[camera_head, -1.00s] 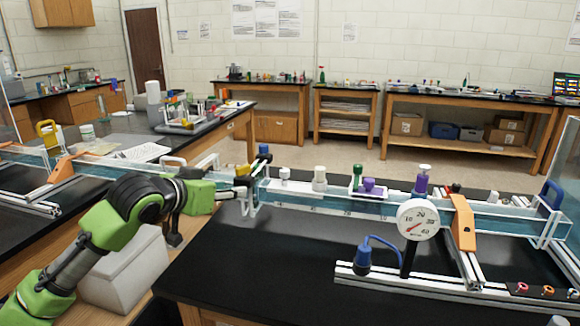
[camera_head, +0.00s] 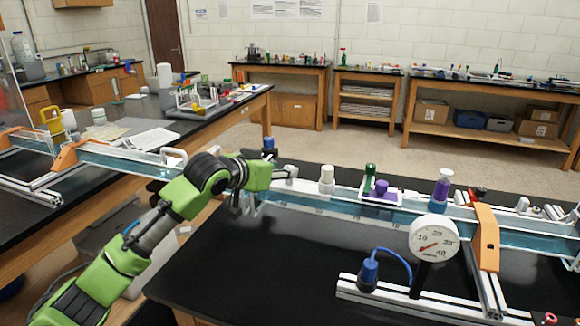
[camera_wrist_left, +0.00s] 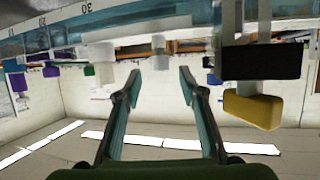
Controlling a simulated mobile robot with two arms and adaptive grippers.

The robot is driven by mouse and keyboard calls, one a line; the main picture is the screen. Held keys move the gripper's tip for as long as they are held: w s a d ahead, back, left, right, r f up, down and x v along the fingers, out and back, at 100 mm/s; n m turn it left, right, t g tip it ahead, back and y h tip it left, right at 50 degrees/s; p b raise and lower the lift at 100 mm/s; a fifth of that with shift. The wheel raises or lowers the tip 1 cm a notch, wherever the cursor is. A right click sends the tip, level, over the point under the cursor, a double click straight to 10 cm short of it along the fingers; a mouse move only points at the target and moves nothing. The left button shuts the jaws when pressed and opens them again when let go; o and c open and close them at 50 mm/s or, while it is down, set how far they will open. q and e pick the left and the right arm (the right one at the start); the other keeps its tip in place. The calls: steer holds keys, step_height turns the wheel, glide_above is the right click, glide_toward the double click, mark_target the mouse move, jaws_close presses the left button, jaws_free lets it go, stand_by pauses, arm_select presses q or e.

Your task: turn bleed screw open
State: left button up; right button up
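A small white screw-like fitting (camera_head: 291,171), possibly the bleed screw, stands on top of the clear water channel (camera_head: 410,216) just beyond my left gripper (camera_head: 280,178). In the left wrist view, which looks upside down, my left gripper (camera_wrist_left: 158,82) has its two fingers spread apart with nothing between the pads. The small white fitting (camera_wrist_left: 158,62) shows between and just past the fingertips, and I see no clear contact. The fingers are partly hidden by my wrist in the head view. My right gripper is in neither view.
A larger white fitting (camera_head: 327,180), a green-and-purple valve (camera_head: 380,190) and a purple cylinder (camera_head: 441,188) stand along the channel. A round gauge (camera_head: 434,238) is in front. A yellow block (camera_wrist_left: 252,109) is close beside the fingers.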

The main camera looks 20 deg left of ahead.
arm_select(q)
steer(key=x, duration=0.3)
steer(key=shift+w+d, duration=0.1)
steer(key=shift+w, duration=0.3)
steer(key=shift+w+d+f+p, duration=0.15)
steer(key=shift+w+f+p, duration=0.2)
steer(key=shift+w, duration=0.25)
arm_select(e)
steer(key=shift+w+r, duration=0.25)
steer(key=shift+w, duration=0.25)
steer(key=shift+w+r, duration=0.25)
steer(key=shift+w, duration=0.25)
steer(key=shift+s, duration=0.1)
arm_select(q)
jaws_close()
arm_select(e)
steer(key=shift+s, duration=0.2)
